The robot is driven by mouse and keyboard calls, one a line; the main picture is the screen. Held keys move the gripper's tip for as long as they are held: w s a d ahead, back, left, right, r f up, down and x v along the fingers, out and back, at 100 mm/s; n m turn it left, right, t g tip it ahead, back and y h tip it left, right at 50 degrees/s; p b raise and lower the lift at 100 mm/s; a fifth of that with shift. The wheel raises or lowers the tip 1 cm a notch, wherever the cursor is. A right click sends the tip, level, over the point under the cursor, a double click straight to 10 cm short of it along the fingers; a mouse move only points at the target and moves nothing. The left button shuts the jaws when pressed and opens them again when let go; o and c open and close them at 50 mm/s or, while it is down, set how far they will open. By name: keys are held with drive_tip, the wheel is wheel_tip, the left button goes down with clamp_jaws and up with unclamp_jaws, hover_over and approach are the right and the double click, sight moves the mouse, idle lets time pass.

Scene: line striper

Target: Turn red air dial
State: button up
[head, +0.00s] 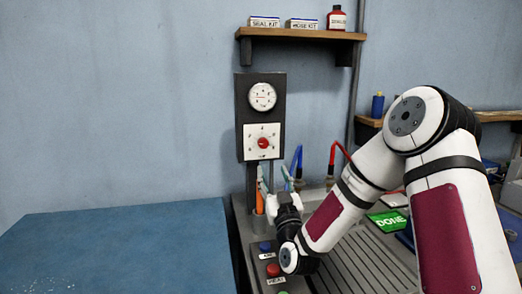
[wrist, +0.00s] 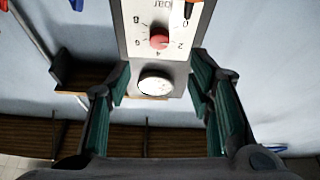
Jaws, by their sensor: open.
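The red air dial (head: 263,143) is a round red knob on a white numbered plate (head: 251,154), mounted on a dark upright panel under a round gauge (head: 262,97). In the wrist view the picture is upside down: the red dial (wrist: 159,40) shows at top centre on its plate (wrist: 135,18), with the gauge (wrist: 154,84) below it. My gripper (head: 287,190) is below and to the right of the dial in the head view. In the wrist view its two green-padded fingers (wrist: 160,80) are spread wide with nothing between them. The gripper is apart from the dial.
Red (head: 273,270) and blue (head: 265,247) buttons sit on the grey console under my arm. A wooden shelf (head: 300,33) with boxes is above. A blue table (head: 120,250) is at left. Wall space left of the panel is clear.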

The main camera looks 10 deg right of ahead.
sight(264, 145)
drive_tip(key=x, duration=1.1)
drive_tip(key=shift+w+r, duration=0.1)
drive_tip(key=shift+w, duration=0.25)
clamp_jaws()
